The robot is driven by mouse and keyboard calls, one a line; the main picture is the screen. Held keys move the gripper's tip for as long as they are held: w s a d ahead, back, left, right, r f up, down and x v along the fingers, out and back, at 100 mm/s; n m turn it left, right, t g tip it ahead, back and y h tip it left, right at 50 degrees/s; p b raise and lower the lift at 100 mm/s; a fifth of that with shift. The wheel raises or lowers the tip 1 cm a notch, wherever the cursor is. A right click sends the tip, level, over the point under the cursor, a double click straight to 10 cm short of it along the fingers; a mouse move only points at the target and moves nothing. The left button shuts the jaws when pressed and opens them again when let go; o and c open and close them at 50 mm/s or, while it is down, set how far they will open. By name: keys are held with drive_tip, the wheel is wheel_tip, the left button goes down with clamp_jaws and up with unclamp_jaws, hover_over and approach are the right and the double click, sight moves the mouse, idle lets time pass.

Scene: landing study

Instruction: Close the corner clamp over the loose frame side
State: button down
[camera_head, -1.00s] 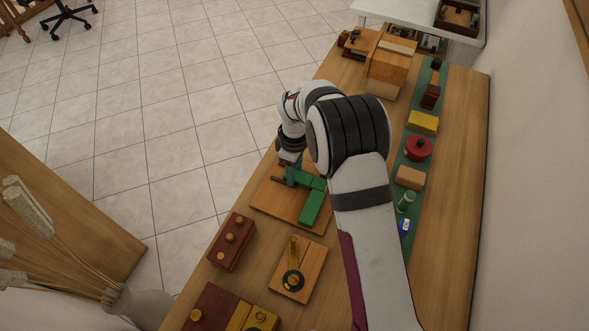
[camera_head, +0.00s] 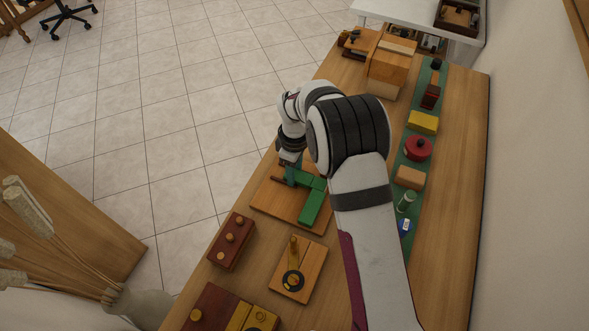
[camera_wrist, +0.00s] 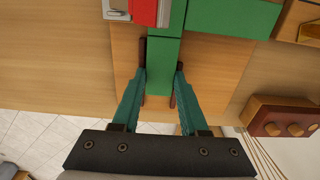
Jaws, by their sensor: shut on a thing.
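My gripper (camera_wrist: 160,74) has teal fingers on both sides of the end of a green frame side (camera_wrist: 163,83) and is shut on it. In the head view my gripper (camera_head: 290,174) is low over the wooden board (camera_head: 268,198), at the far-left end of the green frame. A second green frame side (camera_head: 311,208) meets the held one at a corner. A red block with a pale metal part (camera_wrist: 145,12), possibly the corner clamp, shows at the top of the wrist view; my arm hides that area in the head view. Dark brown strips flank the held side.
A dark red block with knobs (camera_head: 231,241) and a wooden board with a round dial (camera_head: 294,281) stand in front of the work board. A green strip (camera_head: 399,160) with several small objects, including a red round one (camera_head: 418,148), lies to the right. Wooden blocks (camera_head: 389,62) stand behind.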

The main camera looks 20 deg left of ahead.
sight(298, 175)
idle(0.3)
drive_tip(key=shift+d, duration=0.4)
drive_tip(key=shift+c, duration=2.1)
unclamp_jaws()
drive_tip(key=shift+r, duration=0.1)
wheel_tip(298, 175, up, 16)
